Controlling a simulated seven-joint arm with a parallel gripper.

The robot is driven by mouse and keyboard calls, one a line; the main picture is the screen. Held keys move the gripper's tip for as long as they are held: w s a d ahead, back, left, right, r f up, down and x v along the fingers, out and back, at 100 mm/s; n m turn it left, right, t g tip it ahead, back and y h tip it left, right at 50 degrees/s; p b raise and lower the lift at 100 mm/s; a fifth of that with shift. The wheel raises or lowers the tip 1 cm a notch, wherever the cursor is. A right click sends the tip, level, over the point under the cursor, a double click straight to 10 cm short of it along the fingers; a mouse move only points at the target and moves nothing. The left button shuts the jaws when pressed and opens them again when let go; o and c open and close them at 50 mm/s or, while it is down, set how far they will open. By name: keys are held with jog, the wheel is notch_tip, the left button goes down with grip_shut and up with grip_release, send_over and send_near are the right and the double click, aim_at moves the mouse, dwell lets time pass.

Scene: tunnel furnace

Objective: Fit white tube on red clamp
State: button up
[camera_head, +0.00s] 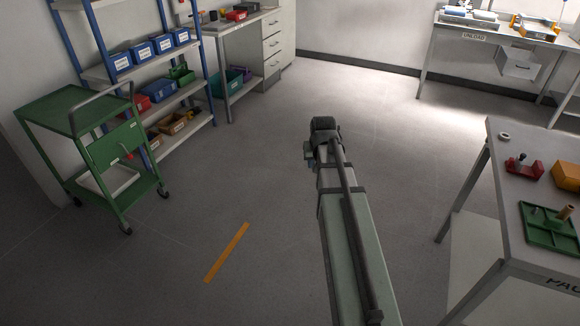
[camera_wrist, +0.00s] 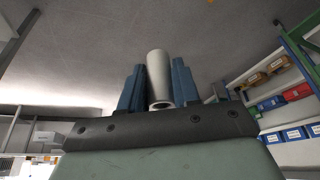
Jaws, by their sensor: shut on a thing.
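My gripper (camera_wrist: 158,66) shows in the wrist view with its two blue-grey fingers closed on a white tube (camera_wrist: 160,84). The tube stands lengthwise between the fingers, with one open end facing the camera. In the head view my gripper (camera_head: 309,152) is a small bluish part at the far end of my arm, high over open floor, and the tube cannot be made out there. A red clamp-like piece with a dark knob (camera_head: 524,168) sits on the right-hand table, well apart from my gripper.
The right table (camera_head: 508,235) also holds a white ring (camera_head: 504,136), an orange block (camera_head: 567,176) and a green tray (camera_head: 551,238) with a tan peg. A green cart (camera_head: 112,147) and bin-filled shelves (camera_head: 97,74) stand left.

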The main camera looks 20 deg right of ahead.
jog(key=s+d+r+m+h, duration=0.1)
jog(key=s+d+m, duration=0.15)
jog(key=d, duration=0.75)
jog(key=s+d+r+m+g, duration=0.15)
jog(key=s+d, duration=0.25)
jog(key=d, duration=0.6)
jog(key=s+d+r+m+t+h, duration=0.1)
jog(key=s+d+r, duration=0.15)
jog(key=d, duration=0.85)
jog(key=s+d+r+m+g, duration=0.1)
jog(key=s+d+r+m, duration=0.1)
jog(key=s+d+m, duration=0.2)
jog(key=s+d+r+m+g, duration=0.2)
jog(key=s+d, duration=0.9)
jog(key=d, duration=1)
jog(key=s+d+r+m+g+h, duration=0.1)
jog(key=s+d+r+m, duration=0.3)
jog(key=d, duration=0.8)
jog(key=s+m+g, duration=0.1)
jog(key=s+m, duration=0.1)
jog(key=s, duration=0.1)
jog(key=shift+s+d+m, duration=0.3)
jog(key=shift+f, duration=0.15)
jog(key=shift+f, duration=1.95)
jog(key=shift+f, duration=0.85)
